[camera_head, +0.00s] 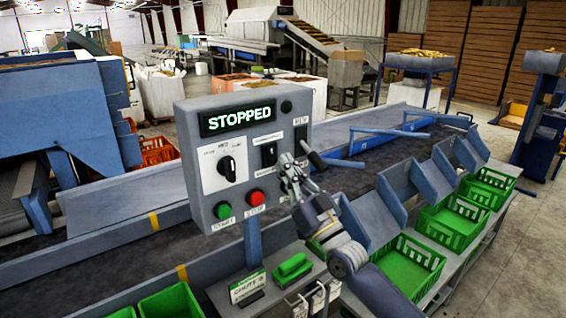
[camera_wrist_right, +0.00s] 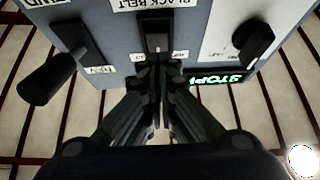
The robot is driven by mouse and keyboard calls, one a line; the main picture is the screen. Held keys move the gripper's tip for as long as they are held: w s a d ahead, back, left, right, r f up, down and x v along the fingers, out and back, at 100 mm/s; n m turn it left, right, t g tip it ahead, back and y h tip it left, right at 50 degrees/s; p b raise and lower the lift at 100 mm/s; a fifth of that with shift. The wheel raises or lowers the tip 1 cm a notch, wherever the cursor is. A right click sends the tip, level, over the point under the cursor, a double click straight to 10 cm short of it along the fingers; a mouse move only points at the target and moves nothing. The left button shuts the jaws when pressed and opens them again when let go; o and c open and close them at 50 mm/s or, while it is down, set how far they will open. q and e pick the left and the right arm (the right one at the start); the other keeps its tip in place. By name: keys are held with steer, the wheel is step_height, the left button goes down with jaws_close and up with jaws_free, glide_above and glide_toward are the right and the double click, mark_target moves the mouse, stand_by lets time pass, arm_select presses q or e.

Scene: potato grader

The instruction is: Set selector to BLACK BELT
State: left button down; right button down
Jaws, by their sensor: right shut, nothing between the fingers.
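In the right wrist view, which is turned over, the switch (camera_wrist_right: 155,28) sits beside a cropped label reading BLACK BELT (camera_wrist_right: 155,4). Its exact position cannot be told. My right gripper (camera_head: 288,163) is shut and empty in front of the box, just right of the switch in the head view. In the wrist view its fingertips (camera_wrist_right: 153,62) overlap the switch's lower end; contact cannot be told. My left gripper is not in view.
A display (camera_head: 238,118) reads STOPPED. A black rotary knob (camera_head: 227,169), green button (camera_head: 222,211) and red button (camera_head: 257,198) lie left of the selector. A black lever (camera_head: 318,161) stands close right. Green crates (camera_head: 408,262) and the conveyor lie beyond my arm.

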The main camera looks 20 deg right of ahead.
steer(key=shift+w+a+f, duration=0.2)
steer(key=shift+w+a, duration=0.05)
steer(key=shift+w, duration=0.5)
steer(key=f+t+b, duration=0.1)
steer(key=b, duration=0.4)
steer(key=shift+w+a+f+b, duration=0.1)
steer(key=shift+w+b, duration=0.2)
steer(key=shift+w, duration=0.1)
steer(key=shift+r+p, duration=0.3)
